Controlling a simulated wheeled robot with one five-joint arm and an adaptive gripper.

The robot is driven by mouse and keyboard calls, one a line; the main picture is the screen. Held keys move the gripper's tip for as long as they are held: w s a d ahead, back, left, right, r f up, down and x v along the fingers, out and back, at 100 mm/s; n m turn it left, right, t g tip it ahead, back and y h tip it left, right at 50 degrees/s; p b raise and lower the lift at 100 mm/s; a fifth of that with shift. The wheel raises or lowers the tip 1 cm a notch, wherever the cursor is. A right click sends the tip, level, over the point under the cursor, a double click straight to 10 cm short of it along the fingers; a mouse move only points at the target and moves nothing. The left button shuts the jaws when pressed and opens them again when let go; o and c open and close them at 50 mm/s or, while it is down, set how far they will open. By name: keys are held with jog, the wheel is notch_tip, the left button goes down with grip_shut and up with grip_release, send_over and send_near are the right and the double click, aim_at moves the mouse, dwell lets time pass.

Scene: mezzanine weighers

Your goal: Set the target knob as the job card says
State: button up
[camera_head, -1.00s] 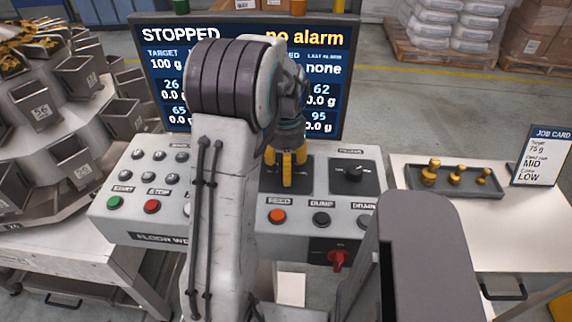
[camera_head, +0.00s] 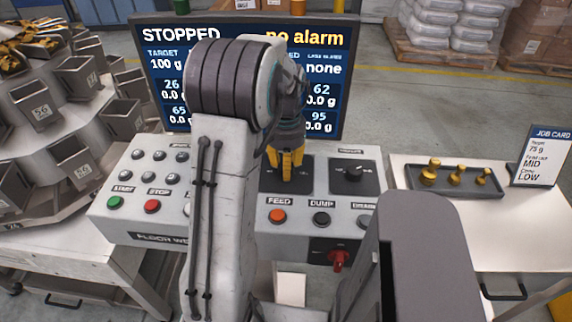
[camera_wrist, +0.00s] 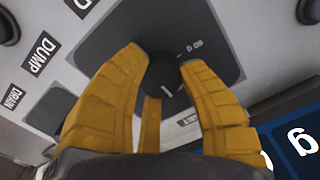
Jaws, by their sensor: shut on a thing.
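My gripper (camera_head: 287,164) points down at the console, its yellow fingers shut on a black knob. In the wrist view the knob (camera_wrist: 166,76) sits between the fingertips on a dark plate (camera_wrist: 215,38), with a pale pointer line on its top. The knob's name label is hidden, and its scale marks are too small to read. The screen (camera_head: 185,48) reads STOPPED, no alarm, target 100 g. The job card (camera_head: 540,160) on the right reads target 75 g, a MID setting and a LOW setting.
A second black knob (camera_head: 353,172) stands to the right. FEED (camera_head: 277,216) and DUMP (camera_head: 321,218) buttons lie in front, with a red switch (camera_head: 338,260) below. Green (camera_head: 115,202) and red (camera_head: 152,206) buttons are at left. A tray (camera_head: 460,191) holds brass weights.

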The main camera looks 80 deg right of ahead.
jog(key=shift+f+n, duration=0.1)
jog(key=shift+n, duration=0.2)
jog(key=n, duration=0.3)
jog(key=shift+n, duration=0.3)
jog(key=shift+a+n+b, duration=0.1)
jog(key=shift+n+b, duration=0.25)
jog(key=shift+n, duration=1.85)
jog(key=o, duration=1.2)
jog(key=shift+o, duration=0.2)
notch_tip(320, 180, up, 12)
